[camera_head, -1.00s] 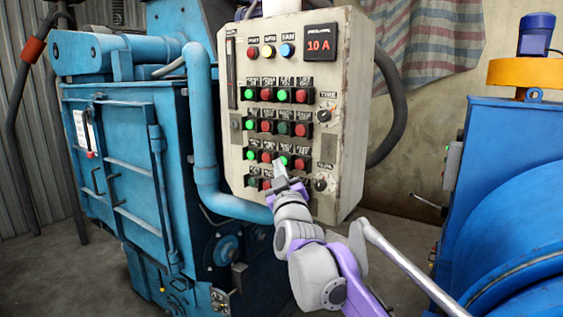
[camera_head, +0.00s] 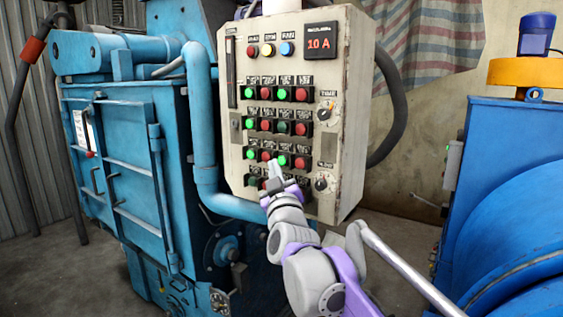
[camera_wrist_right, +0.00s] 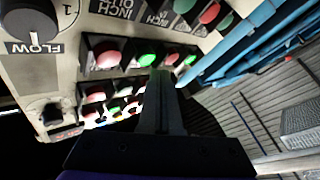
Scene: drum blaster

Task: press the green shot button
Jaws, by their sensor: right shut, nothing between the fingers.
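The cream control panel (camera_head: 232,172) carries rows of green and red push buttons under small black labels. The labels are too small to read in the head view, so I cannot tell which green button is the shot button. Lit green buttons show in the third row, one at its left (camera_head: 251,154) and one nearer its middle (camera_head: 284,160). My right gripper (camera_head: 273,168) is shut and empty, its tip in front of the lower button rows and hiding part of them. In the right wrist view its fingers (camera_wrist_right: 163,88) point at the panel near a lit green button (camera_wrist_right: 148,60); contact cannot be told. My left gripper is out of view.
Two knobs (camera_head: 324,113) (camera_head: 320,184) sit on the panel's right side. A red display (camera_head: 319,43) reads 10 A. A blue pipe (camera_head: 206,130) runs beside the panel, left of it. A blue machine (camera_head: 520,200) stands at right.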

